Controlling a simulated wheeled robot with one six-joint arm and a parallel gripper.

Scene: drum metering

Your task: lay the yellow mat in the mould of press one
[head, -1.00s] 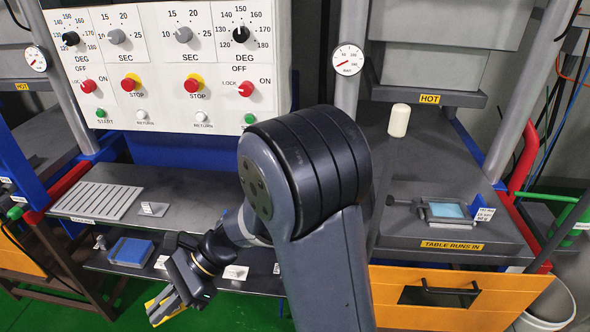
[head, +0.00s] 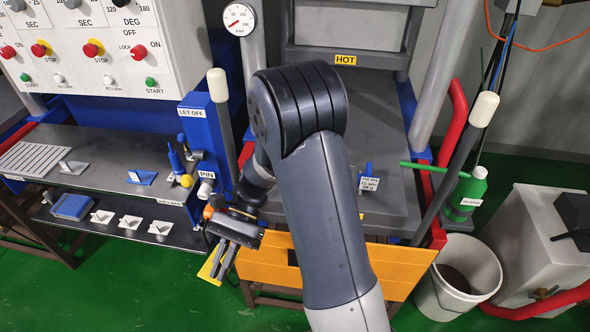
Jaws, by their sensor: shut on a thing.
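My gripper (head: 226,260) is low and left of centre, in front of the press's orange front panel. It is shut on the yellow mat (head: 208,271), of which only a flat edge shows beside the fingers. The press (head: 362,88) with the HOT label stands behind my arm, its dark lower table (head: 395,200) reaching forward. The mould on that table is mostly hidden by my arm; a small white tag (head: 369,184) and a blue part show there. I cannot read which press this is.
A blue LET OFF post (head: 199,140) with levers stands close behind my gripper. The bench (head: 110,160) and lower shelf with small white trays lie left. A white bucket (head: 457,280) and green bottle (head: 466,195) stand right. Green floor is free at front left.

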